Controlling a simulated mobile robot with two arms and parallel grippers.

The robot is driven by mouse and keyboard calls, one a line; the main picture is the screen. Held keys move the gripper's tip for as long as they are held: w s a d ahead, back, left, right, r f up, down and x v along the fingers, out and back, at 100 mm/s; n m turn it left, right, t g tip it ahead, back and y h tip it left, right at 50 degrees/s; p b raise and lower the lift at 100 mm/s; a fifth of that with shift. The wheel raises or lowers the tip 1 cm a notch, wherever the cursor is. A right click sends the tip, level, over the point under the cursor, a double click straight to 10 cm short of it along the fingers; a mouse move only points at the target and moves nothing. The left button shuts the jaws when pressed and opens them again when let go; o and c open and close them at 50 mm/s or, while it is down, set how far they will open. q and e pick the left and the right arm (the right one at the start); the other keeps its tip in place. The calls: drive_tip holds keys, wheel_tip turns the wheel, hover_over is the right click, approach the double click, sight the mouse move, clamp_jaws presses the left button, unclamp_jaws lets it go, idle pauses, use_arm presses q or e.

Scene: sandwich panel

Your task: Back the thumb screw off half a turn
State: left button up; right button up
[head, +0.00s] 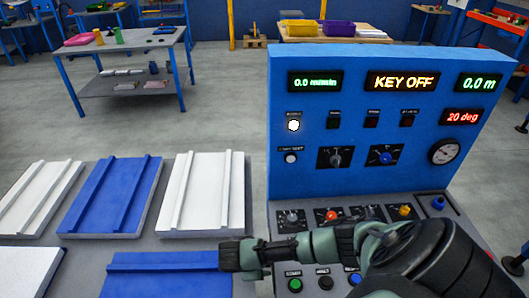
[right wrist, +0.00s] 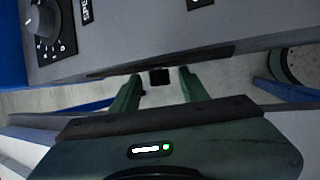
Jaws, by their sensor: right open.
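I cannot pick out a thumb screw for certain. The blue control console (head: 400,170) carries several knobs, among them a grey knob (head: 291,217), a red knob (head: 332,215), a yellow knob (head: 404,211) and a blue knob (head: 438,203). My right gripper (head: 232,256) reaches left across the console's front, beside a blue panel. In the right wrist view its green fingers (right wrist: 160,76) are apart, below the console's front edge. A small dark square piece shows between them; I cannot tell what it is or whether it touches. My left gripper is out of view.
White and blue ribbed panels (head: 110,198) lie on the grey bench left of the console. Green (head: 295,284) and black push buttons sit along its front, partly behind my arm. A grey dial knob (right wrist: 40,20) shows in the right wrist view. Floor lies open behind.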

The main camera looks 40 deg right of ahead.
clamp_jaws()
drive_tip(key=shift+r, duration=0.1)
drive_tip(key=shift+w+d+n+g+y, duration=0.2)
drive_tip(key=shift+w+n+g+y, duration=0.1)
drive_tip(key=shift+g+y, duration=0.7)
drive_tip(key=shift+w+d+n+g+y, duration=0.15)
drive_tip(key=shift+n+g+y, duration=0.15)
drive_tip(key=shift+g+y, duration=0.7)
